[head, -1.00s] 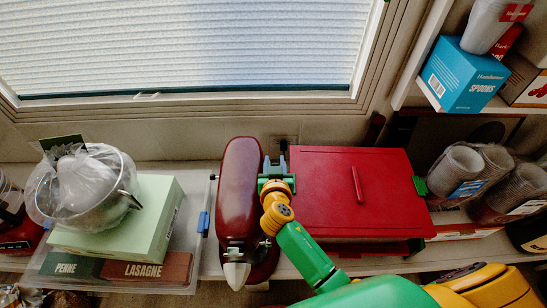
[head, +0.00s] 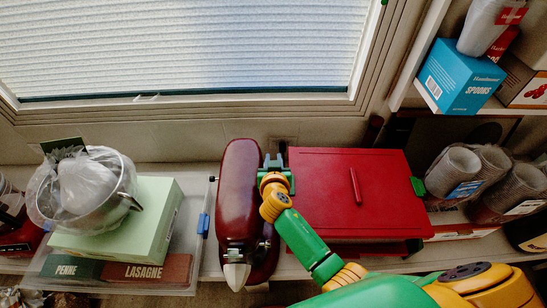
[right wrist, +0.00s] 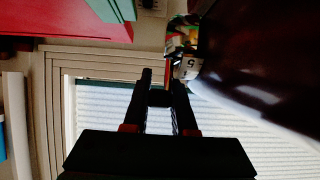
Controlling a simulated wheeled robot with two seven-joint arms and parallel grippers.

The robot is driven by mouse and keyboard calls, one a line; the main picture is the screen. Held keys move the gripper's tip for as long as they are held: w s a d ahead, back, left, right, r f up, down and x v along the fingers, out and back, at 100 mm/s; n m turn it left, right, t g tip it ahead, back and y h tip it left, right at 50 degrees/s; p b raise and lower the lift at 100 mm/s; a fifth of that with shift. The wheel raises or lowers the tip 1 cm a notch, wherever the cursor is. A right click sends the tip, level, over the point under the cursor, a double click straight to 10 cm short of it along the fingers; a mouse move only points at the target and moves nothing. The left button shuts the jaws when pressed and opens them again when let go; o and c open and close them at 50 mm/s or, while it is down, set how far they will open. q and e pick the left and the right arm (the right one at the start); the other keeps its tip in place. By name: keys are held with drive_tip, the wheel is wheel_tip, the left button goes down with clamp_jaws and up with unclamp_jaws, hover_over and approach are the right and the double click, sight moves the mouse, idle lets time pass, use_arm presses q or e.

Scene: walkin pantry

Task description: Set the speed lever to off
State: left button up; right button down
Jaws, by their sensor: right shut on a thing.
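The dark red stand mixer (head: 238,195) stands on the counter left of the red box, with its silver tip toward me. My right gripper (head: 274,164) is at the mixer's right side, toward the back. In the right wrist view, the mixer's glossy body (right wrist: 265,60) fills the upper right. My right gripper (right wrist: 162,90) is shut on a small dark piece between its fingertips, which I take to be the speed lever (right wrist: 160,98). A small white plate marked 5 (right wrist: 187,68) shows beside the right finger. The lever is hidden in the head view. My left gripper is not in view.
A red box with a handle (head: 330,215) stands close right of the mixer and my gripper. A clear tray (head: 200,255) with pasta boxes, a green box (head: 160,220) and a wrapped pot (head: 85,190) is left. Shelves with cups (head: 455,165) are right.

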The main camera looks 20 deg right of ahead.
use_arm(q)
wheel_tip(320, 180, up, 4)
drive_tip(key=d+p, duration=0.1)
drive_tip(key=p, duration=0.2)
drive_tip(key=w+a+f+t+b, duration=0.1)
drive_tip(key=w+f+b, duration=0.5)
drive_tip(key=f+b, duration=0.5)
drive_tip(key=b, duration=0.3)
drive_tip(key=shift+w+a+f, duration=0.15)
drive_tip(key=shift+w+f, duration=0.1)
use_arm(e)
drive_tip(key=w+f+g+y, duration=0.1)
drive_tip(key=g, duration=0.2)
drive_tip(key=f+g+y, duration=0.1)
drive_tip(key=g, duration=0.2)
drive_tip(key=w+f+g+y, duration=0.1)
drive_tip(key=g, duration=0.3)
drive_tip(key=shift+w+d+f, duration=0.1)
drive_tip(key=shift+w+d, duration=0.25)
drive_tip(key=shift+d, duration=0.05)
drive_tip(key=c, duration=1)
unclamp_jaws()
